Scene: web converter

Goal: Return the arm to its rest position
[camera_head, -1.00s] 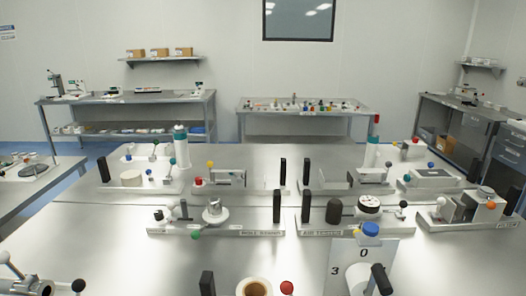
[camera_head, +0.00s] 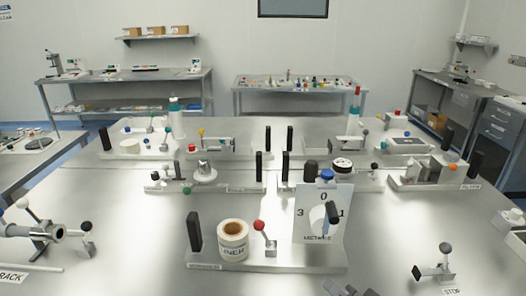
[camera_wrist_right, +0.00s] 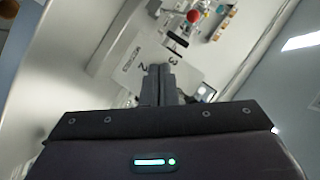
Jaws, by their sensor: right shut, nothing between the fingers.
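My right gripper (camera_wrist_right: 158,84) shows in the right wrist view with its dark fingers together and nothing between them. Past its fingertips is a pale plate with printed numbers (camera_wrist_right: 142,67), seen tilted. A little of the right gripper (camera_head: 346,289) shows at the bottom edge in the head view, over the bench's near part and in front of the central station. Most of that arm is out of the picture. My left gripper is not in view.
The metal bench (camera_head: 140,225) carries a near station with a white roll (camera_head: 233,240), a red-knobbed lever (camera_head: 262,232) and a numbered dial plate (camera_head: 312,222). A rack fixture (camera_head: 32,230) stands left, a stop lever (camera_head: 440,264) right. More stations stand behind.

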